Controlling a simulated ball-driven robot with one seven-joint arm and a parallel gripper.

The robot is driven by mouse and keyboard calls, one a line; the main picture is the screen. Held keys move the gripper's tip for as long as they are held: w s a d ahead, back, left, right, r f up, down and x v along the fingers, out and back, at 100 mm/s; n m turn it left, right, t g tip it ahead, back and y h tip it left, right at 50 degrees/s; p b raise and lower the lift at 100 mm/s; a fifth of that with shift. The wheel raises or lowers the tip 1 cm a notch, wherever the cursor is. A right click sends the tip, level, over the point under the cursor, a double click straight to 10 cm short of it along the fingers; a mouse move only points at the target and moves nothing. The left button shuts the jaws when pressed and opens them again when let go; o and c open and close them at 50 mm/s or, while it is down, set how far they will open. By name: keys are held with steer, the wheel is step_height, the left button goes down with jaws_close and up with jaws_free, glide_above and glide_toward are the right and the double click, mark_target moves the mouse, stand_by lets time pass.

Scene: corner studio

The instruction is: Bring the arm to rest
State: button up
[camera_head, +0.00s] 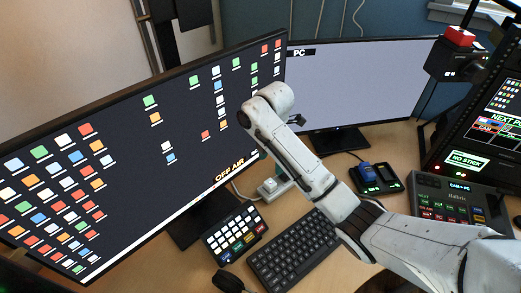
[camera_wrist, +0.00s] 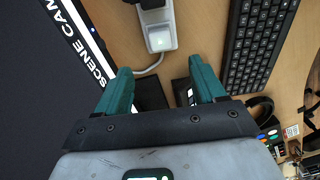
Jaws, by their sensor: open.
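My gripper is open in the wrist view (camera_wrist: 160,78), with its two teal fingers apart and nothing between them but the desk and a dark flat base beyond. In the head view my white arm reaches from the lower right up to the middle and bends in front of the two monitors. The gripper there is mostly hidden behind the arm; only a small dark part shows beside the bend.
The left monitor (camera_head: 120,120) and right monitor (camera_head: 365,80) stand close behind the arm. A keyboard (camera_head: 292,255), button pad (camera_head: 235,232), white power strip (camera_head: 272,188), blue item (camera_head: 368,172) on a dark dock and control panel (camera_head: 455,205) crowd the wooden desk.

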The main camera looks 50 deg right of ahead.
steer(key=a+m, duration=0.1)
steer(key=a, duration=0.2)
steer(key=a+f+m+t, duration=0.1)
steer(key=a, duration=0.3)
steer(key=a+f+m+y, duration=0.1)
steer(key=a, duration=0.2)
steer(key=shift+w+a+t, duration=0.15)
steer(key=shift+a+t, duration=0.25)
steer(key=a, duration=0.1)
steer(key=s+a+m, duration=0.1)
steer(key=a+m, duration=0.1)
steer(key=shift+s+a+f+t+y, duration=0.2)
steer(key=shift+f+t+y, duration=0.1)
steer(key=shift+t, duration=0.1)
steer(key=s+a+m, duration=0.2)
steer(key=s+a+f+m+t, duration=0.1)
steer(key=s+a+m, duration=0.1)
steer(key=shift+s, duration=0.15)
steer(key=s+d+f+m+g, duration=0.1)
steer(key=s+m, duration=0.1)
steer(key=s, duration=0.5)
steer(key=s+d+f+m+h, duration=0.1)
steer(key=s+f+m, duration=0.1)
steer(key=s, duration=0.5)
steer(key=s+d+f+m+g, duration=0.1)
steer(key=s+f+m, duration=0.1)
steer(key=s+m, duration=0.2)
steer(key=shift+s+d+g+h, duration=0.15)
steer(key=shift+s+g+h, duration=0.2)
steer(key=shift+s, duration=1.2)
